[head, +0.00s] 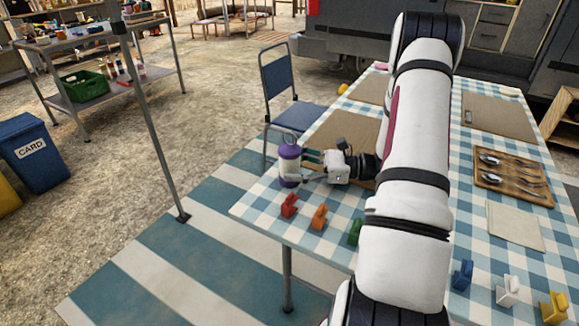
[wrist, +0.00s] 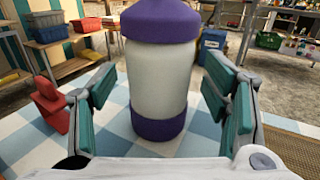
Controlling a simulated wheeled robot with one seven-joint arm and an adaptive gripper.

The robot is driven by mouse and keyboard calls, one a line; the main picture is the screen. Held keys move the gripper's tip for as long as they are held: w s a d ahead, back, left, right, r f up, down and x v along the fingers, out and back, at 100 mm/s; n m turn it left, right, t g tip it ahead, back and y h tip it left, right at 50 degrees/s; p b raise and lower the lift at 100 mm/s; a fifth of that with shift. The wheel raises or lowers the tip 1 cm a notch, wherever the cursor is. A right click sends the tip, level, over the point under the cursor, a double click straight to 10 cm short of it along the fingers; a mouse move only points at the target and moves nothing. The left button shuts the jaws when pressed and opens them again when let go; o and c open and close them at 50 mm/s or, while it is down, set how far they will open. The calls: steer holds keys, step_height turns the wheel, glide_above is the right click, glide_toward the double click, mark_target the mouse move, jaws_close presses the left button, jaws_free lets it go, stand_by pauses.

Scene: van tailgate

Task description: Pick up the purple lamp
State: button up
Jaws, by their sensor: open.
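The purple lamp (head: 289,163) stands upright near the left corner of the checked table (head: 262,212). It has a purple cap and base, a pale body and a wire handle on top. In the wrist view the lamp (wrist: 160,90) stands centred between the teal finger pads of my gripper (wrist: 165,112). My gripper (head: 311,166) is open, reaching in level from the right, with a finger on each side of the lamp. A gap shows between each pad and the lamp in the wrist view.
Red (head: 289,205), orange (head: 319,216) and green (head: 355,231) clips stand along the near edge; the red one (wrist: 50,103) is close to a finger. A cutlery board (head: 514,192) lies to the right. A blue chair (head: 287,95) stands behind the table. A pole (head: 150,110) rises at left.

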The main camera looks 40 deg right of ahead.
steer(key=shift+w+a, duration=0.35)
steer(key=c, duration=1.4)
step_height(320, 180, up, 10)
steer(key=p, duration=0.2)
steer(key=shift+p, duration=0.3)
steer(key=shift+c, duration=0.2)
